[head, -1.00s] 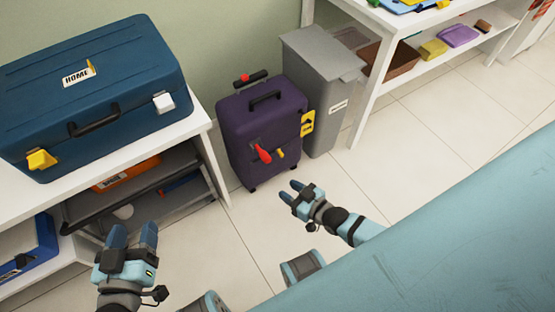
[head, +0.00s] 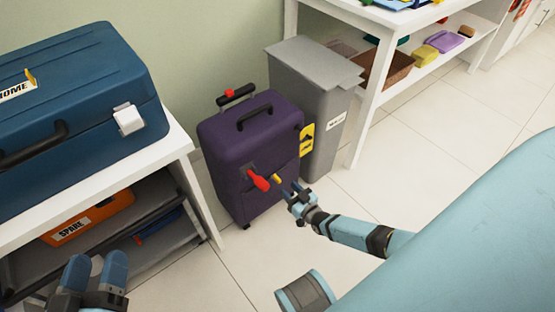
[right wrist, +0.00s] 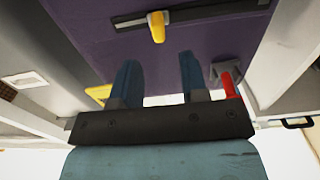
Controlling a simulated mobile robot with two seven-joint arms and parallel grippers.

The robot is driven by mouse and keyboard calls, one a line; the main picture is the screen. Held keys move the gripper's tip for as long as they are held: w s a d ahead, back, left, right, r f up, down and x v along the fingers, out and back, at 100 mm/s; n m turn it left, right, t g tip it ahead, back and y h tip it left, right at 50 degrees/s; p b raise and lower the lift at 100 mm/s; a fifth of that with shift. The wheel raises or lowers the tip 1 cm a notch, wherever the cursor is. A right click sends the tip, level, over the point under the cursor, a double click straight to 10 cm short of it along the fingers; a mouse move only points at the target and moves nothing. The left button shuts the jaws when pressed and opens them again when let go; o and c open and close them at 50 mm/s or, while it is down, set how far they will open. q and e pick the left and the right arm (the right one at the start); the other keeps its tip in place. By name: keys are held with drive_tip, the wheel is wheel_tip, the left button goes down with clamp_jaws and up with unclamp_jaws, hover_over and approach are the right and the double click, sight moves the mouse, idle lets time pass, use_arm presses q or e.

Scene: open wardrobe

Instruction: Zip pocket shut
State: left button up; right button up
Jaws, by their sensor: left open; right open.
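The purple suitcase (head: 235,140) stands upright on the floor by the wall. On its front is a pocket with a dark zip track (right wrist: 200,13). A yellow zip pull (head: 277,178) hangs from the track; it also shows in the right wrist view (right wrist: 157,27). A red tag or handle (head: 258,181) sticks out to its left in the head view. My right gripper (head: 289,188) is open just in front of the suitcase. In the right wrist view, the yellow pull lies just beyond and between its fingertips (right wrist: 158,62), not gripped. My left gripper (head: 95,270) is open and empty near the shelf.
A grey bin (head: 312,90) stands right beside the suitcase. A white shelf (head: 185,150) with a blue toolbox (head: 90,90) on top is at left. Floor in front is clear.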

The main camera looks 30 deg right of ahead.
sight(280, 181)
drive_tip(key=w, duration=0.2)
drive_tip(key=w+b, duration=0.1)
drive_tip(key=w, duration=0.1)
drive_tip(key=w+b, duration=0.1)
drive_tip(key=w, duration=0.2)
drive_tip(key=shift+a, duration=0.3)
use_arm(q)
wheel_tip(280, 181, down, 4)
drive_tip(key=shift+d+r+m+g, duration=0.1)
drive_tip(key=shift+m+g, duration=0.2)
drive_tip(key=shift+g, duration=0.6)
use_arm(e)
clamp_jaws()
drive_tip(key=shift+a, duration=0.1)
